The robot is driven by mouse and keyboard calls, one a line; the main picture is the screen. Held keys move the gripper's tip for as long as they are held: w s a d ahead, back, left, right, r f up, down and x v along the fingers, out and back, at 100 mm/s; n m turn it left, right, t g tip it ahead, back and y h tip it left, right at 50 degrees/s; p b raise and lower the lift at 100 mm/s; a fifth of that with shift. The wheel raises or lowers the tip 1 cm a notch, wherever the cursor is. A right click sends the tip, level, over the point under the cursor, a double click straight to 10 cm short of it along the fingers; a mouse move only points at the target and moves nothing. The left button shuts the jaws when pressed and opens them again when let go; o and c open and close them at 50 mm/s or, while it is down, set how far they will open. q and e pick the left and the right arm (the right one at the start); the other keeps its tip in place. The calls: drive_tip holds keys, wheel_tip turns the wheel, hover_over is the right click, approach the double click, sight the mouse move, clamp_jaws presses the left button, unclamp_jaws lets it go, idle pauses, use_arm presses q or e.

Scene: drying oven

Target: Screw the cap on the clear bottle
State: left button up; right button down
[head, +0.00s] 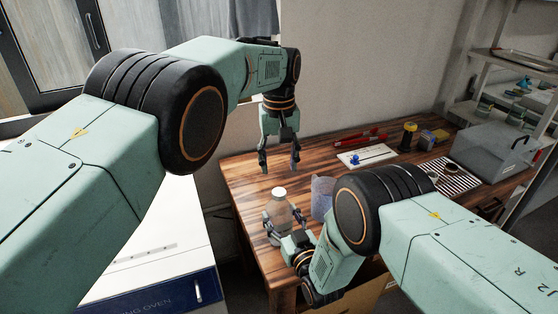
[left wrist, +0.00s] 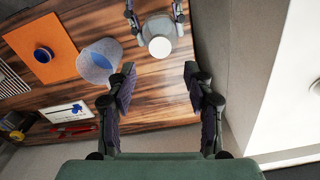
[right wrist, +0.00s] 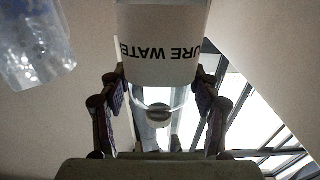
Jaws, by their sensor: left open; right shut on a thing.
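The clear bottle (head: 279,213) stands upright at the near left part of the wooden table, with a pale round cap (head: 279,192) at its top. I cannot tell whether this cap is tight. My right gripper (head: 284,226) is shut around the bottle's body; its label shows in the right wrist view (right wrist: 160,48). My left gripper (head: 279,168) is open and empty, pointing down above and behind the bottle. In the left wrist view, the pale cap (left wrist: 160,46) lies beyond the open fingertips (left wrist: 159,80).
A translucent bluish container (head: 322,195) stands close right of the bottle. An orange mat with a blue round item (left wrist: 43,54) lies beyond it. A white board (head: 362,158), red tools (head: 362,139), a yellow-black item (head: 408,136) and a grey box (head: 490,150) lie farther back.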

sight(279, 191)
use_arm(q)
drive_tip(key=shift+n, duration=1.4)
drive_tip(key=shift+f, duration=4)
drive_tip(key=shift+c, duration=0.4)
